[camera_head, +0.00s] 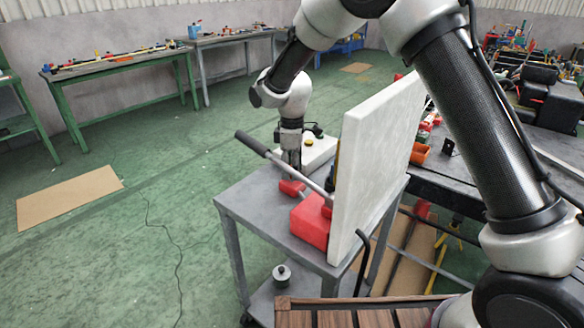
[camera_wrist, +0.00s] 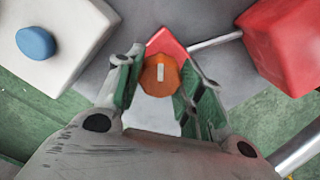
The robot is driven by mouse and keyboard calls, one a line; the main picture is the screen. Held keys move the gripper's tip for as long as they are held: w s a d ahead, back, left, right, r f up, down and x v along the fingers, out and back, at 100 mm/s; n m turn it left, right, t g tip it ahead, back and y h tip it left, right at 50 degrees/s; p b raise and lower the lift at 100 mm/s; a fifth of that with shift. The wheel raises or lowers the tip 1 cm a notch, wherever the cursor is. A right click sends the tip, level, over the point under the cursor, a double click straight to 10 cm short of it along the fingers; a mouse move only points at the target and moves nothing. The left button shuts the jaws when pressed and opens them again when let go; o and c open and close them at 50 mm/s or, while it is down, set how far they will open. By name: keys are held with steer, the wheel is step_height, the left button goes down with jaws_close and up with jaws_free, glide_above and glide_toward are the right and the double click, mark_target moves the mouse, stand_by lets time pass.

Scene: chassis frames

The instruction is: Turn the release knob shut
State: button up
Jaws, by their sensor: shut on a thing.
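The release knob (camera_wrist: 160,73) is orange and round with a white mark that stands nearly upright in the wrist view. It sits on a small red block (camera_wrist: 166,41), which also shows in the head view (camera_head: 291,188). My gripper (camera_wrist: 158,84) has one finger on each side of the knob and is shut on it. In the head view my gripper (camera_head: 291,167) points down over the small red block and hides the knob. A thin rod (camera_wrist: 215,40) runs from the small block to a larger red body (camera_wrist: 290,45), also in the head view (camera_head: 310,222).
A long lever (camera_head: 252,144) slants up left from the red body. A tall pale slab (camera_head: 378,150) stands right of it on the grey cart (camera_head: 252,215). A white box with a blue button (camera_wrist: 35,42) lies close to my gripper. Green floor is open to the left.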

steer(key=shift+m, duration=0.4)
steer(key=m, duration=0.3)
steer(key=shift+m, duration=2.5)
steer(key=o, duration=1)
step_height(320, 180, up, 12)
